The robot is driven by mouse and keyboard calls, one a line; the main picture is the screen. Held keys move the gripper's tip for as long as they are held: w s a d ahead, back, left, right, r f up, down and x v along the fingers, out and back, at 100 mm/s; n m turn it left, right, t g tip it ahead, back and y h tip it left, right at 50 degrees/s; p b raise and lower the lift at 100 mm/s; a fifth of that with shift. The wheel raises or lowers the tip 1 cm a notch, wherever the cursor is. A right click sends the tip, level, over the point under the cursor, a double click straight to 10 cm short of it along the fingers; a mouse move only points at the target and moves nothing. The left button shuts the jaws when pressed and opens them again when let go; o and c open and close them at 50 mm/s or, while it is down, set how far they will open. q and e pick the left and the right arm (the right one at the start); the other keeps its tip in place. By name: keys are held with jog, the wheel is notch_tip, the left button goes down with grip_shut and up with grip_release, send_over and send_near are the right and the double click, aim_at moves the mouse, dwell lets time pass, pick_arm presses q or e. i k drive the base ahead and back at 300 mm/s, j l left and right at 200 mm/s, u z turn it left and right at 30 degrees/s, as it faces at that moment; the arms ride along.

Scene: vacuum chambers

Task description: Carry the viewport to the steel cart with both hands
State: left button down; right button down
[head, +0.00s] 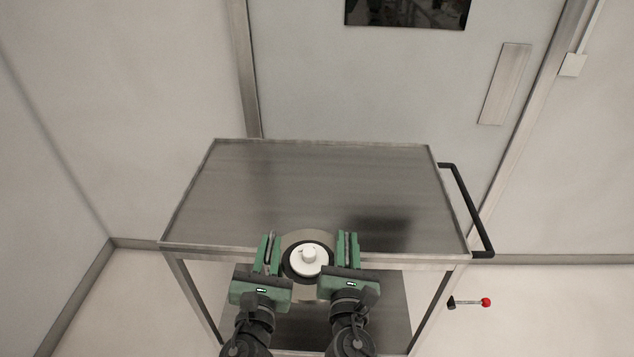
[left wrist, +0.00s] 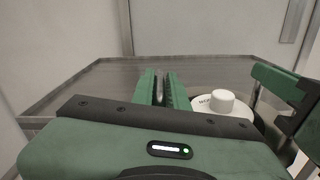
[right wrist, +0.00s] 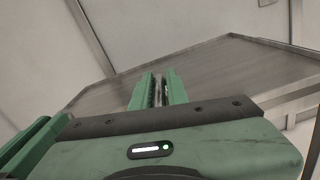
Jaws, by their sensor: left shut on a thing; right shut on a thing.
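The viewport (head: 292,240) is a round metal flange with a dark ring and a white knobbed piece (head: 309,257) at its middle. It is held between my two grippers at the near edge of the steel cart (head: 300,190). My left gripper (head: 268,250) is shut on its left side, and my right gripper (head: 347,248) is shut on its right side. The fingers hide both sides of the rim. The white piece also shows in the left wrist view (left wrist: 222,101). I cannot tell whether the viewport touches the cart's top.
The cart's top is bare, with a low raised rim and a black handle (head: 468,208) on the right. A lower shelf (head: 385,310) shows below. A door (head: 390,90) stands behind the cart. A red-knobbed lever (head: 470,302) is at the lower right.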

aim_at(316, 202)
jog(key=i+l, duration=0.1)
jog(key=i, duration=0.75)
